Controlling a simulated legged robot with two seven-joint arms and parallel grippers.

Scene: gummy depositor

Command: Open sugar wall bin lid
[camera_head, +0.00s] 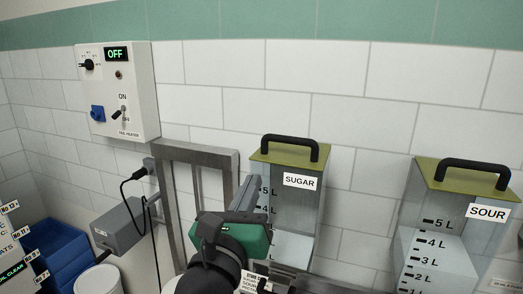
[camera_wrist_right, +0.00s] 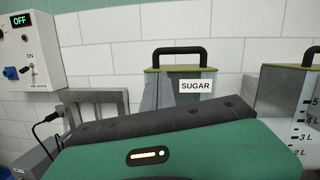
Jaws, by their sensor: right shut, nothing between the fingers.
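The sugar wall bin (camera_head: 305,212) is a clear bin on the tiled wall with a white SUGAR label (camera_head: 300,181) and volume marks. Its olive-green lid (camera_head: 275,156) lies shut on top and carries a black arched handle (camera_head: 290,138). The lid also shows in the right wrist view (camera_wrist_right: 180,68), with its handle (camera_wrist_right: 180,50) upright. My right gripper (camera_head: 248,192), green and dark grey, is shut and empty. It is in front of the bin's lower left part, below lid level, and appears apart from the handle. It hides part of the bin. My left gripper is not in view.
A sour bin (camera_head: 440,240) with a similar lid stands to the right. A metal frame (camera_head: 185,150) stands just left of the sugar bin. A control box (camera_head: 118,92) reading OFF hangs at the upper left. Blue crates (camera_head: 55,250) sit lower left. The wall above the lids is clear.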

